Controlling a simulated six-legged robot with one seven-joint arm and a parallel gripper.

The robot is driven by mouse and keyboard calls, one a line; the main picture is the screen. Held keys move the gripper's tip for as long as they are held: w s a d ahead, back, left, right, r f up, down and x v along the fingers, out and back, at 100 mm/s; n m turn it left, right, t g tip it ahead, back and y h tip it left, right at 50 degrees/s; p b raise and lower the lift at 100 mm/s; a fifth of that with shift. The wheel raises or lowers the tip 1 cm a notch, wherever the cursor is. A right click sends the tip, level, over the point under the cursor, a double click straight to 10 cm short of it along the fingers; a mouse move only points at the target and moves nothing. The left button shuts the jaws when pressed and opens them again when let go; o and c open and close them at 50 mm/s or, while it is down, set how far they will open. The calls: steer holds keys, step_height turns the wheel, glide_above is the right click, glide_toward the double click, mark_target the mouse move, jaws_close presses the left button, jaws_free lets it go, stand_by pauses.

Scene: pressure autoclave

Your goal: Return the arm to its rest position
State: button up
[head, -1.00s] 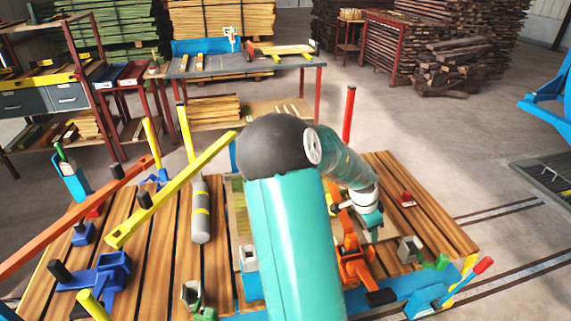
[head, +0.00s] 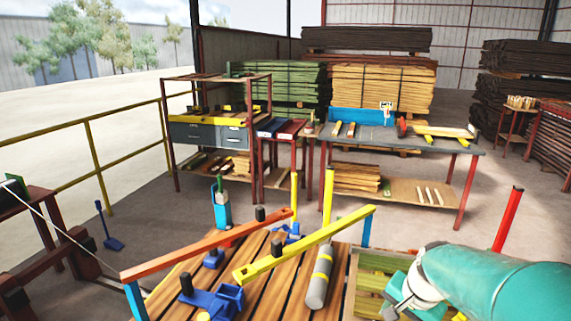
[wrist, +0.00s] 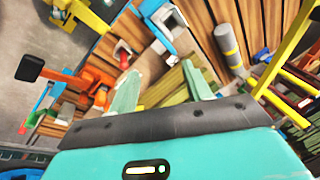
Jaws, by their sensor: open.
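My teal arm (head: 480,285) reaches in from the right edge in the head view and lies low over the wooden table. My gripper (wrist: 162,82) shows in the wrist view with its two pale green fingers spread apart and nothing between them. In the head view the wrist end of the arm is near the lower right, beside a crate of wooden slats (head: 370,285), and the fingertips are hard to make out there.
The slatted table (head: 265,285) carries a grey cylinder (head: 319,278), a yellow bar (head: 300,245), an orange bar (head: 205,243) and blue clamps. A red post (head: 508,220) stands near my arm. A workbench (head: 440,148) stands behind, with open floor between.

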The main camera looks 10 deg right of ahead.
steer(key=s+a+r+n+t, duration=0.1)
steer(key=s+a+r+n, duration=0.3)
steer(key=a, duration=0.4)
steer(key=s+a+r+n+t, duration=0.1)
steer(key=s+a+r+n, duration=0.4)
steer(key=a+n, duration=0.2)
steer(key=shift+a, duration=1.15)
steer(key=shift+c, duration=1.4)
steer(key=shift+d, duration=0.1)
